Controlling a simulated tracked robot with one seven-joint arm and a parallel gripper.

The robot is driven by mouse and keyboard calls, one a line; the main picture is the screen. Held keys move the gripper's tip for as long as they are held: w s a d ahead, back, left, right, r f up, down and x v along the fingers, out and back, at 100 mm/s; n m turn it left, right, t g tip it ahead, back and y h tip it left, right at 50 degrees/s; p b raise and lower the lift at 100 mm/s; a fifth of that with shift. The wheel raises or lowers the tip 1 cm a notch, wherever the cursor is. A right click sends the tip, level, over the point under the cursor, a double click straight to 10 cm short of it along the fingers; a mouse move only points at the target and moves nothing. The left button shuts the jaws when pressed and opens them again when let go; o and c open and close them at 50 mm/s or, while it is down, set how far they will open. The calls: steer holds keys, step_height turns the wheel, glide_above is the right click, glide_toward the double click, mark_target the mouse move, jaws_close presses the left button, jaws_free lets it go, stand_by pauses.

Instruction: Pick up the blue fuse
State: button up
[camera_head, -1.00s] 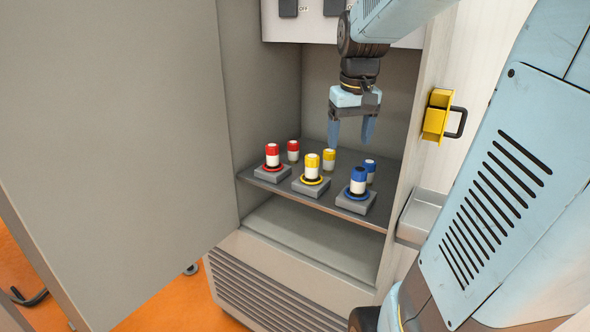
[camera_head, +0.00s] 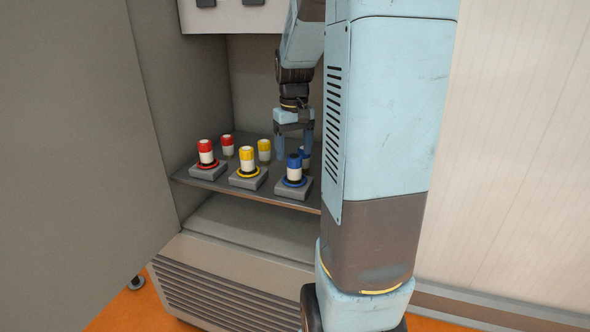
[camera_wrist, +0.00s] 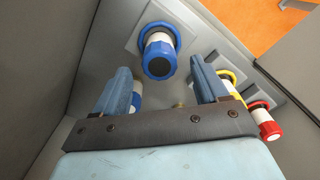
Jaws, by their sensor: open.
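Two white-and-blue fuses are in the cabinet. The front blue fuse (camera_head: 294,170) stands upright in a blue-ringed socket on a grey block; the wrist view shows it from above (camera_wrist: 158,56). The rear blue fuse (camera_head: 304,160) stands behind it on the shelf, partly hidden by my gripper finger. In the wrist view this rear fuse (camera_wrist: 136,97) shows beside the left finger, partly covered by it. My gripper (camera_head: 294,152) is open, pointing down around the rear fuse's place. I cannot tell whether the finger touches it.
Red fuses (camera_head: 206,152) and yellow fuses (camera_head: 247,160) stand to the left, front ones in sockets, rear ones on the shelf (camera_head: 190,180). The cabinet door (camera_head: 70,150) is open at left. A switch panel (camera_head: 235,17) hangs above.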

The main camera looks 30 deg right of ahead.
mark_target(294, 167)
steer(key=shift+f, duration=3.15)
jaws_close()
